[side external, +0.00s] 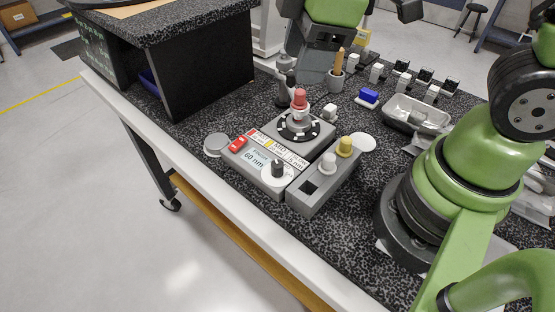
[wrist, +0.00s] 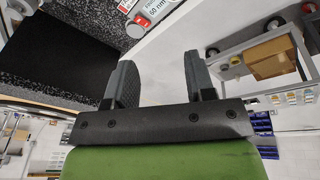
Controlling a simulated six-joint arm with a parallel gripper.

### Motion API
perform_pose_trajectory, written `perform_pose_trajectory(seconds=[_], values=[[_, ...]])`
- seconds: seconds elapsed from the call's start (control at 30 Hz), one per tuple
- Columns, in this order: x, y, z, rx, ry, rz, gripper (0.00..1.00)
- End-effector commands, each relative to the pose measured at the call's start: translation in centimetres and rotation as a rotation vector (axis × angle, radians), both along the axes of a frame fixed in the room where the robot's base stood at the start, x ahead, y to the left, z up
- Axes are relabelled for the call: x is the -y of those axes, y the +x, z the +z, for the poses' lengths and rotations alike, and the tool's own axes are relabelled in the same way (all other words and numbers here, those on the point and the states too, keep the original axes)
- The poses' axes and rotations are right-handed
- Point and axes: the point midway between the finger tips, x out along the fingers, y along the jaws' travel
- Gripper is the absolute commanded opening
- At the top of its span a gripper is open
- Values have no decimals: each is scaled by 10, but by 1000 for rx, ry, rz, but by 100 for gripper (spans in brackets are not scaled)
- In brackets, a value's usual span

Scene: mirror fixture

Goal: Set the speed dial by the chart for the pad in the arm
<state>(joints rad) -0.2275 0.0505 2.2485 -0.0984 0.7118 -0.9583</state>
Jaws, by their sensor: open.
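The speed dial (side external: 277,170) is a dark knob on a white disc, at the front of a grey fixture (side external: 262,180). Its exact pointing is too small to read. Behind it lies the chart (side external: 280,146), a row of labels; one reads "MID", the others are hard to read. A display (side external: 255,157) reads "60 nm". The pad in the arm (side external: 300,98) is red and stands above a dark round plate. My gripper (wrist: 160,85) is open and empty in the wrist view, away from the dial.
A yellow pad (side external: 344,146) and a white pad (side external: 328,162) stand in a grey rack beside an empty square slot. A grey tray (side external: 418,114), a blue block (side external: 367,97) and a cup (side external: 337,80) stand behind.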

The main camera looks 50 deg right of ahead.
Motion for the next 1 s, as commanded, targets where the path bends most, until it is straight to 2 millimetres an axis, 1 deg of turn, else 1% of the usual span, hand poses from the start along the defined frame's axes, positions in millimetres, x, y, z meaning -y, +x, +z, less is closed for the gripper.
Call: perform_pose_trajectory(seconds=[0.03, 0.1, 0.2, 0.33, 0.43, 0.57, 0.8, 1.0], values=[[-7, 6, -19, -42, -44, 140, 50], [-15, 12, -40, -79, -93, 326, 50], [-24, 17, -67, -120, -140, 545, 50], [-30, 18, -89, -154, -170, 723, 50], [-32, 18, -97, -163, -179, 782, 50], [-32, 18, -110, -168, -181, 792, 50], [-31, 17, -153, -171, -181, 790, 50], [-32, 18, -182, -166, -181, 787, 50]])
